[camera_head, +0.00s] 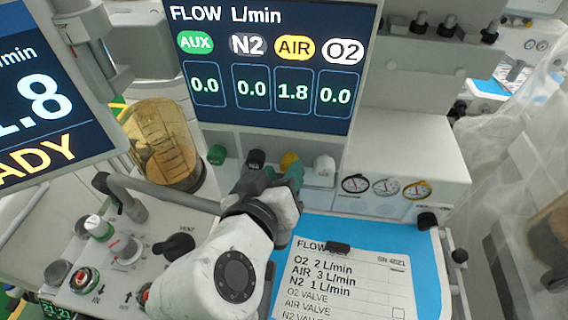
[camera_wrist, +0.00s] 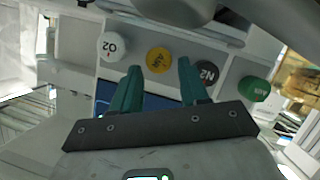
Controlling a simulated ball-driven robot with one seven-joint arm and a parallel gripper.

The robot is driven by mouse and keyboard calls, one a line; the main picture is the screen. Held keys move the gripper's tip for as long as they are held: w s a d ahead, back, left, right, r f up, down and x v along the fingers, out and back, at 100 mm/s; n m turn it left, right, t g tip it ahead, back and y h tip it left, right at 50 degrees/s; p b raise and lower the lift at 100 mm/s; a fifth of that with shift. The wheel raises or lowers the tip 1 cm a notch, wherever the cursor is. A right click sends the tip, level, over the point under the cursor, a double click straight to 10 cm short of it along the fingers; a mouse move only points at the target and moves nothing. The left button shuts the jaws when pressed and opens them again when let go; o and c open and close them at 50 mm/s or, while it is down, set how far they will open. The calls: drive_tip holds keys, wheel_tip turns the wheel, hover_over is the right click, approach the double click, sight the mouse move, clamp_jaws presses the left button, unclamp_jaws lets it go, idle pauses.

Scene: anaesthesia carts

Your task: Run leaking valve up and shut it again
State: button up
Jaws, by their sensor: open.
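The flow display (camera_head: 270,65) reads AUX 0.0, N2 0.0, AIR 1.8 and O2 0.0. Below it is a row of valve knobs: green AUX (camera_head: 216,154), black N2 (camera_head: 255,159), yellow AIR (camera_head: 289,161) and white O2 (camera_head: 324,165). In the wrist view the yellow AIR knob (camera_wrist: 158,61) shows between the teal fingertips of my gripper (camera_wrist: 159,66). The black N2 knob (camera_wrist: 206,72) is just right of the right finger; the white O2 knob (camera_wrist: 110,45) is to the left. My gripper (camera_head: 283,176) is open; I cannot tell whether the tips reach around the AIR knob.
A printed flow card (camera_head: 345,275) lies on the blue work surface (camera_head: 428,262), listing O2 2, AIR 3 and N2 1 L/min. A grey bar (camera_head: 160,192) and an amber canister (camera_head: 163,145) stand left of my arm. Three gauges (camera_head: 386,187) sit right of the knobs.

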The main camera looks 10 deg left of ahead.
sight(287, 167)
drive_tip(key=shift+x, duration=1.55)
drive_tip(key=c, duration=0.8)
